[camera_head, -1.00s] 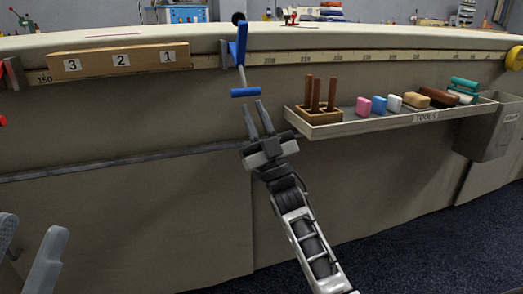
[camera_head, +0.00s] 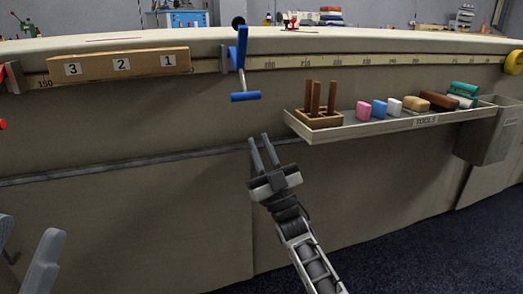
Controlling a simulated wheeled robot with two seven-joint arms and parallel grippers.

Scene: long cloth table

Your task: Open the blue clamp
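The blue clamp (camera_head: 242,48) is fixed on the table's front edge, with a black knob on top and a blue handle bar (camera_head: 245,97) hanging below on a thin rod. My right gripper (camera_head: 259,138) is below the handle, its two fingers pointing up with a narrow gap between them. It is open, empty and apart from the handle. My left gripper (camera_head: 27,232) is at the lower left corner, partly cut off by the frame, with its fingers apart and nothing visible between them. It is far from the clamp.
A wooden block numbered 3, 2, 1 (camera_head: 120,65) sits left of the clamp on the measuring rail (camera_head: 340,61). A tools tray (camera_head: 345,131) with several coloured blocks and a peg holder juts out at right. A grey bin (camera_head: 485,143) hangs beyond it.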

